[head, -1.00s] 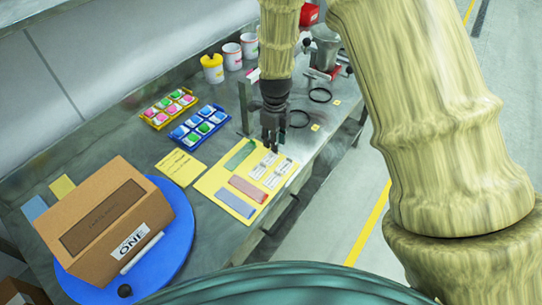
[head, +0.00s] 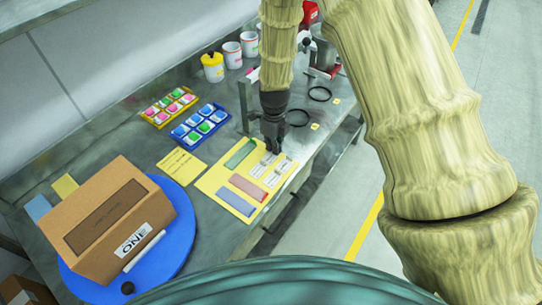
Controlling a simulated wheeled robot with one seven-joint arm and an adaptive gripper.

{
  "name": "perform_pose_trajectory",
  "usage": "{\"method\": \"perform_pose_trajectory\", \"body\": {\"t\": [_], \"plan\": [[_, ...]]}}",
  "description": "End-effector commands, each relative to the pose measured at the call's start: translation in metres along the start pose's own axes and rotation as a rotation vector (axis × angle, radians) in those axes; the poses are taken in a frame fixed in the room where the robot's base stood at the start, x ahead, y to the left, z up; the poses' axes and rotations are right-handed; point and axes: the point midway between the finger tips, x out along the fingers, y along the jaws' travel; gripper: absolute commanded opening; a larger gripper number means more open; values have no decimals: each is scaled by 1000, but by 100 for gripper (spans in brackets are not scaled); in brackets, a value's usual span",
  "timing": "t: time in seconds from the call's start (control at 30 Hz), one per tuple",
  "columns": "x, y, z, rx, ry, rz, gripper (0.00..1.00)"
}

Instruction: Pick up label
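Several white printed labels (head: 258,171) lie in two columns on the right part of a yellow sheet (head: 213,181) on the grey bench. The sheet also bears a green strip (head: 240,154), a pink strip (head: 249,188) and a blue strip (head: 236,201). My gripper (head: 273,148) points down at the upper end of the labels and hides part of them. Its fingertips are small and dark here, so I cannot tell whether they are open, shut or touching a label.
A cardboard box (head: 116,222) with a label reading ONE sits on a blue round turntable (head: 183,246) at left. Blue (head: 201,126) and yellow (head: 166,108) trays of coloured pieces stand behind the sheet.

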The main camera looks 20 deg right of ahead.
Motion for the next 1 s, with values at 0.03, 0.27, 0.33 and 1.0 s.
{"method": "perform_pose_trajectory", "body": {"t": [0.03,0.27,0.33,1.0], "plan": [[0,0,0,0,0,0,0],[0,0,0,0,0,0,0],[0,0,0,0,0,0,0],[-35,16,-16,-1,1,0,0]]}}
